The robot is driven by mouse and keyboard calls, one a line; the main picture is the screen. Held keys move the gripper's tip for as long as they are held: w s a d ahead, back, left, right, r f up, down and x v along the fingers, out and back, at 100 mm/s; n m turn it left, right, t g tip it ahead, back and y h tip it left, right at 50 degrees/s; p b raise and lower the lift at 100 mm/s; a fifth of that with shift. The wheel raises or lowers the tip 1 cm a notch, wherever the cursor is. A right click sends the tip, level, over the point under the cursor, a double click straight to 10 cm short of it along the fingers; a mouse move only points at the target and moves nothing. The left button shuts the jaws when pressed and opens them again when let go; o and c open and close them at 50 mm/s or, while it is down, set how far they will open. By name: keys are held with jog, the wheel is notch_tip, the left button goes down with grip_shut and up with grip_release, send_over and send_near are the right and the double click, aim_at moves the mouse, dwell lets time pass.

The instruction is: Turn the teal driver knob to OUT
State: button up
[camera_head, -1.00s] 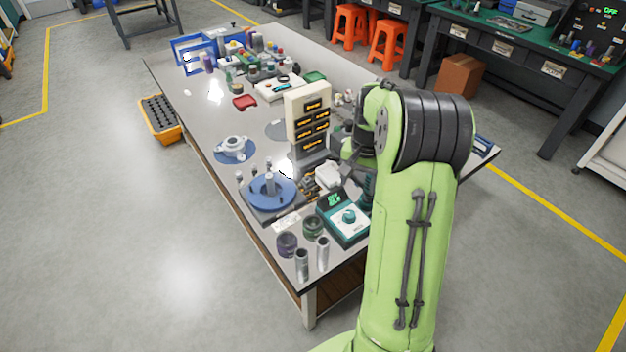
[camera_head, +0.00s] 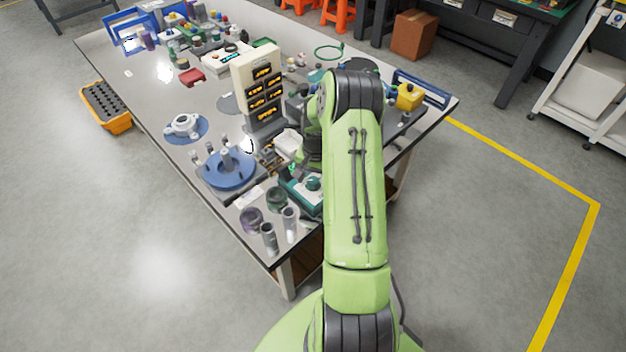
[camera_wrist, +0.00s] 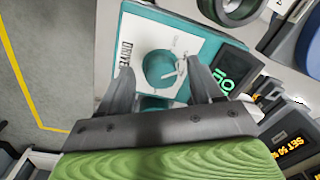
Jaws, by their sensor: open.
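The teal driver knob (camera_wrist: 158,70) sits on the white face of the teal driver box (camera_wrist: 205,45), which is marked DRIVER. A pale pointer shows on the knob's right side; the small position marks are too small to read. A dark display (camera_wrist: 225,77) with green characters is beside the face. In the wrist view my gripper (camera_wrist: 160,72) is open, with one finger on each side of the knob in the picture. I cannot tell whether they touch it. In the head view the driver box (camera_head: 300,194) and knob (camera_head: 313,183) are partly hidden by my arm.
Grey cylinders (camera_head: 269,238) and dark round pots (camera_head: 250,220) stand by the table's front corner. A blue round fixture (camera_head: 229,171) is left of the box. A cream panel tower (camera_head: 257,85) stands behind. A yellow item (camera_head: 409,96) is at the right.

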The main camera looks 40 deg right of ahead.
jog(key=shift+f, duration=0.2)
jog(key=c, duration=1.1)
jog(key=shift+o, duration=0.2)
jog(key=n, duration=0.3)
jog(key=shift+n+b, duration=0.3)
jog(key=shift+d+n+b, duration=0.1)
jog(key=shift+n+b, duration=0.2)
jog(key=shift+n, duration=1.9)
